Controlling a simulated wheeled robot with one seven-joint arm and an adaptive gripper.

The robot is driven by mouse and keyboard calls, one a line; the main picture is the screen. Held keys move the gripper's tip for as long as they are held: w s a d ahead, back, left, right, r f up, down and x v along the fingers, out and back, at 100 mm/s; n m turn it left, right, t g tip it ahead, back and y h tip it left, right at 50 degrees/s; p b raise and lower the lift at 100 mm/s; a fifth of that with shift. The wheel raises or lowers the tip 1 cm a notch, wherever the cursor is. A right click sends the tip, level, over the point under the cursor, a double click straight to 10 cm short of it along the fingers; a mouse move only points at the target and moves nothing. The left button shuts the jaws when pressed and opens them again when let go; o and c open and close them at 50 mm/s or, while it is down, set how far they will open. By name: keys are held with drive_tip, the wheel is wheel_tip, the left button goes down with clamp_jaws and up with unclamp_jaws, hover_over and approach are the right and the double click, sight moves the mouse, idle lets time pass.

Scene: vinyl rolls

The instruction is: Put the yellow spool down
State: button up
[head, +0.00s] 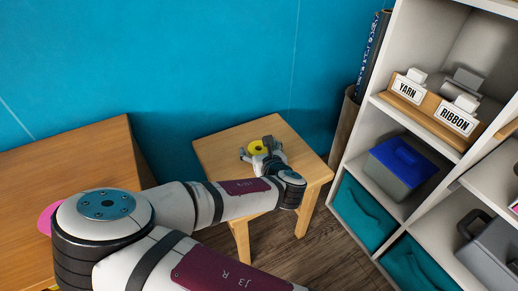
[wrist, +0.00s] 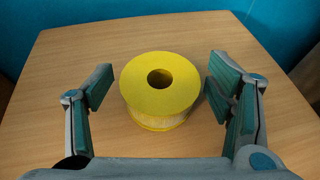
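The yellow spool (wrist: 160,85) stands upright on the small wooden table (wrist: 90,38), its round hole facing up. In the wrist view it sits between the two fingers of my gripper (wrist: 158,88). There is a gap on the left side and a narrower one on the right, so the fingers are open and do not appear to hold it.
A shelf unit (head: 377,101) stands right of the table, with a blue-lidded grey bin (head: 402,165) and teal bins (head: 362,213). A rolled item in a brown container (head: 345,125) stands behind. A larger wooden surface (head: 80,165) is at left. The tabletop around the spool is clear.

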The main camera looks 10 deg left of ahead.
drive_tip(key=shift+r, duration=0.2)
drive_tip(key=p+v, duration=0.3)
drive_tip(key=v, duration=0.6)
drive_tip(key=shift+s+d+r+p, duration=0.15)
drive_tip(key=shift+s+p, duration=0.05)
drive_tip(key=shift+p, duration=0.2)
drive_tip(key=shift+s+r+p, duration=0.15)
drive_tip(key=shift+s+p, duration=0.1)
drive_tip(key=shift+p, duration=0.7)
drive_tip(key=p+v, duration=0.1)
drive_tip(key=p, duration=0.2)
drive_tip(key=shift+s+d, duration=0.3)
drive_tip(key=shift+s, duration=0.1)
